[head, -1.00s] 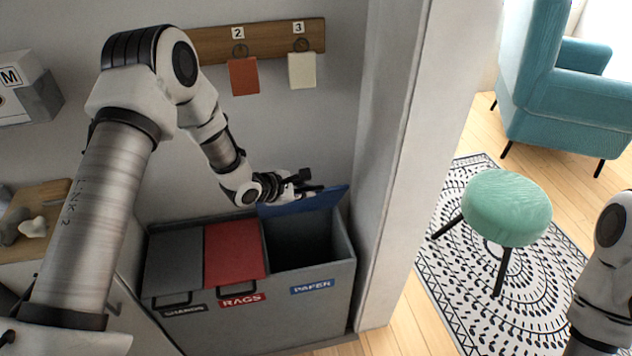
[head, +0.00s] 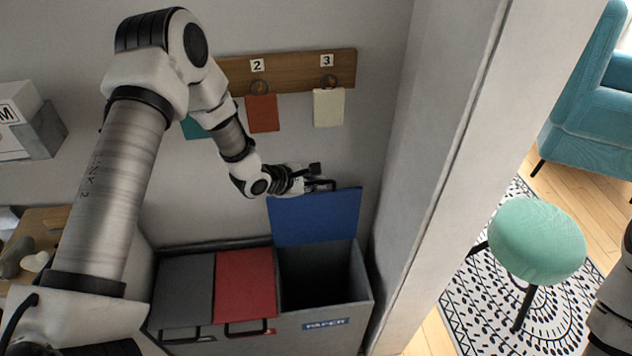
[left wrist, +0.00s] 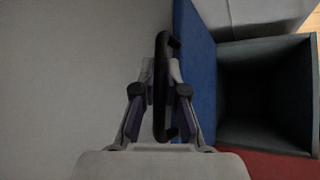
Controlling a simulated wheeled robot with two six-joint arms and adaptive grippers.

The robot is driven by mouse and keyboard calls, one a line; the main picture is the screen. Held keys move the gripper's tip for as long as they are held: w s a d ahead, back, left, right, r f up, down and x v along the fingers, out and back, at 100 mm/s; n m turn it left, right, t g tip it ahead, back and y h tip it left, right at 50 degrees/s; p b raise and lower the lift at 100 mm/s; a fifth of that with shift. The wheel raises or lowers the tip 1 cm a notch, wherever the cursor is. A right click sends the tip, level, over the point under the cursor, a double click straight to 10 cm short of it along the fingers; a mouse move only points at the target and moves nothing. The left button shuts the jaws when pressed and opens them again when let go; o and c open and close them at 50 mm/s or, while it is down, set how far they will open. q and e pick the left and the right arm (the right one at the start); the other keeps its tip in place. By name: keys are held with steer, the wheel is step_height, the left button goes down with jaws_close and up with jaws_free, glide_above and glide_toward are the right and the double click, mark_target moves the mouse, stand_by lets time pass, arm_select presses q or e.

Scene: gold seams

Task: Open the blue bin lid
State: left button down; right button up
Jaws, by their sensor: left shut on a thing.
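The blue bin lid (head: 316,217) stands raised, near upright, at the back of the open paper compartment (head: 318,275). It also shows in the left wrist view (left wrist: 194,70). My left gripper (head: 312,185) is at the lid's top edge, shut on its dark handle (left wrist: 162,85), which lies between the two fingers in the left wrist view. The compartment looks dark and empty as far as I can see. Part of my right arm shows at the right edge of the head view, but its gripper is out of view.
The grey lid (head: 185,290) and red lid (head: 245,284) beside it are shut. A wall post (head: 440,180) stands close to the right of the bins. Tags hang from a wooden rail (head: 290,72) above. A green stool (head: 537,240) stands on a patterned rug at right.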

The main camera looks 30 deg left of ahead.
arm_select(q)
steer(key=c, duration=1.2)
jaws_free()
steer(key=shift+r, duration=0.1)
steer(key=v, duration=1.2)
steer(key=shift+d, duration=0.1)
